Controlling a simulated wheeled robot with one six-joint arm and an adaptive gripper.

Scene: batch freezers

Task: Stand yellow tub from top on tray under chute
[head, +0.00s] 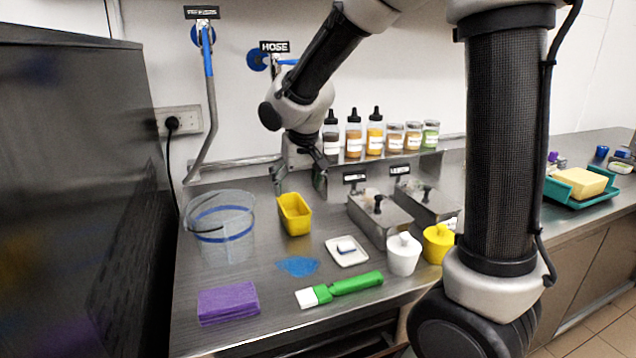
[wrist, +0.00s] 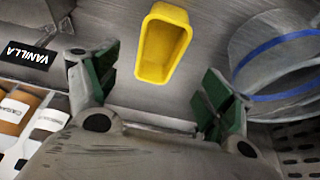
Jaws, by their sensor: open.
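The yellow tub (head: 295,214) is an open, oblong container standing upright on the steel counter, right of the clear bucket. In the wrist view the yellow tub (wrist: 163,43) looks empty and lies ahead of the fingers. My gripper (head: 299,182) is open, just above and behind the tub, pointing down. In the wrist view my gripper (wrist: 158,88) has its green-padded fingers spread wide with nothing between them. They do not appear to touch the tub. I cannot make out a chute or a tray under one.
A clear bucket (head: 222,238) stands left of the tub. Lidded steel pans (head: 381,222) stand right. Bottles (head: 354,134) line a shelf behind. A white dish (head: 347,258), blue spill (head: 298,266), green brush (head: 345,288) and purple cloth (head: 228,304) lie in front. A dark cabinet (head: 75,190) is left.

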